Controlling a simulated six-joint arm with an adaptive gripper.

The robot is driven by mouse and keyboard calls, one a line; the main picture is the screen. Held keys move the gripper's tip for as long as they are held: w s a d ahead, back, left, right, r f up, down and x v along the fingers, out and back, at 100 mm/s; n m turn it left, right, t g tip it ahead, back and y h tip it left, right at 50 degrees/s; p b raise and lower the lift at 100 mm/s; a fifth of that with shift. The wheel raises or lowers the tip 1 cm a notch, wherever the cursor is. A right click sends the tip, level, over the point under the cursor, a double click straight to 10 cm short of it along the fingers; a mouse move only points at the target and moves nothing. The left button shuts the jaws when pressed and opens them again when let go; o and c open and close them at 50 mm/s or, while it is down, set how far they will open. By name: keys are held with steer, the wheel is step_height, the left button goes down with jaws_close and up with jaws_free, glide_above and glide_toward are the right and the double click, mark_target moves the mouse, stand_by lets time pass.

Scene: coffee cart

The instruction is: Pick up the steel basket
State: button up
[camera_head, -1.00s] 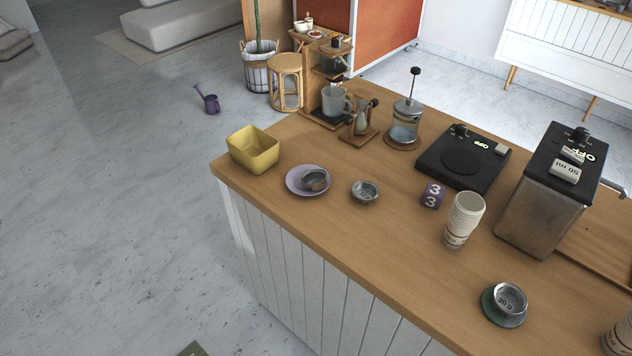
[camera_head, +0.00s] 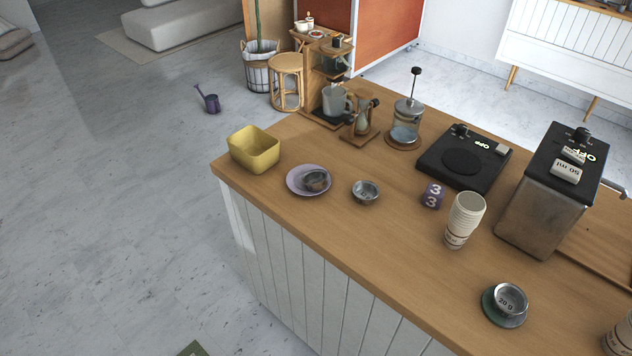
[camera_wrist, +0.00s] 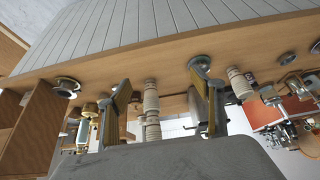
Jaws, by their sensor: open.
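Several small round steel vessels could be the steel basket; I cannot tell which it is. In the head view, one steel bowl (camera_head: 317,180) sits on a lilac plate (camera_head: 295,187). Another steel bowl (camera_head: 366,191) stands bare on the wooden counter. A steel cup marked 20 g (camera_head: 509,299) sits on a green coaster (camera_head: 489,307). My gripper (camera_wrist: 160,78) shows only in the wrist view, open, its two fingers apart with nothing held. A round steel piece (camera_wrist: 66,87) lies on the counter left of the fingers there. The wrist view is tilted and cluttered.
A yellow bin (camera_head: 254,150) stands at the counter's left corner. Ribbed white cups (camera_head: 465,219), a purple number block (camera_head: 432,195), a black scale (camera_head: 463,160), a French press (camera_head: 406,122) and a steel dispenser (camera_head: 541,213) crowd the counter. The front strip between the bare bowl and green coaster is clear.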

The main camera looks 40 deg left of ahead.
steer(key=shift+w, duration=0.1)
